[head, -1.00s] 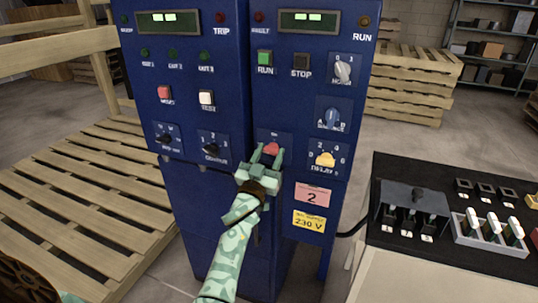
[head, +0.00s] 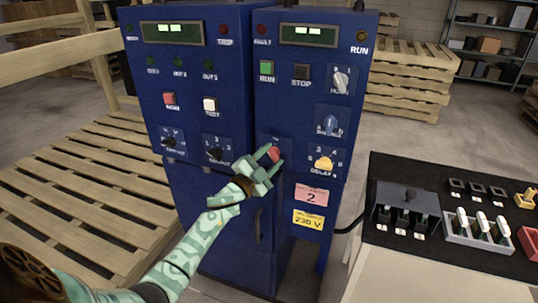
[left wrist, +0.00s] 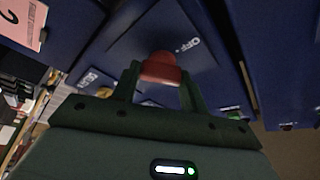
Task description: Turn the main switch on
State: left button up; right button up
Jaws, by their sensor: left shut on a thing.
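The main switch is a red knob (head: 274,155) low on the right-hand blue cabinet, left of a yellow knob. My left gripper (head: 270,158) is shut on it, with a finger on each side, and its arm reaches up from the lower left. In the left wrist view the red knob (left wrist: 160,68) sits between the two green fingers (left wrist: 160,84). The word OFF shows on the dark plate beside it. The knob's exact angle is partly hidden by the fingers. My right gripper is not in view.
Around the switch are the yellow knob (head: 324,163), a blue knob (head: 331,124) and a pink label (head: 312,195). A bench (head: 395,262) with switch boxes stands at the right. Wooden pallets (head: 85,190) lie at the left.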

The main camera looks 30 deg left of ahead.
pick_arm(q)
jog(key=m+g+p, duration=0.1)
jog(key=m, duration=0.2)
jog(key=m+g+h+p, duration=0.1)
jog(key=m+p, duration=0.1)
jog(key=shift+r+m, duration=0.2)
jog(key=shift+m, duration=0.2)
jog(key=shift+f+m+g+p, duration=0.15)
jog(key=shift+m+g+p, duration=0.25)
jog(key=shift+m+p, duration=0.55)
jog(key=shift+f, duration=0.1)
jog(key=o, duration=1)
jog(key=s, duration=0.5)
jog(key=s+a+p, duration=0.1)
jog(key=s, duration=0.4)
jog(key=s+a+p, duration=0.1)
jog(key=s, duration=0.5)
jog(key=shift+s+a, duration=0.1)
jog(key=shift+a, duration=0.15)
